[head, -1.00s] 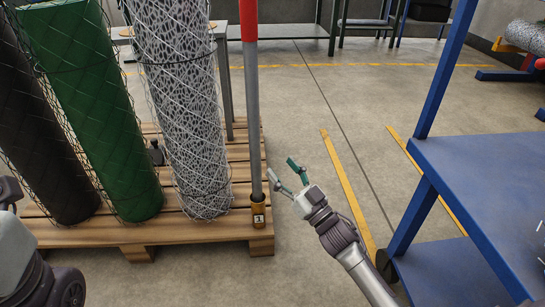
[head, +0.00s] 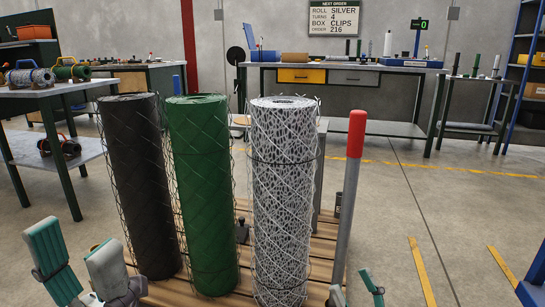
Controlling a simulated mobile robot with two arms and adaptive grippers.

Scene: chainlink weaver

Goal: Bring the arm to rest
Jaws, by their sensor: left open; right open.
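My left gripper (head: 74,243) is at the lower left, in front of the pallet and the black roll. Its two teal-and-grey fingers point up, spread apart, with nothing between them. My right gripper (head: 352,284) is at the bottom edge, near the grey post. Only its teal fingertips show; they are apart and hold nothing. Both arms are mostly out of the frame.
Black (head: 140,190), green (head: 200,195) and silver (head: 283,200) mesh rolls stand upright on a wooden pallet (head: 322,240). A red-topped post (head: 348,190) rises beside them. A workbench (head: 345,66) stands behind. Floor on the right is open.

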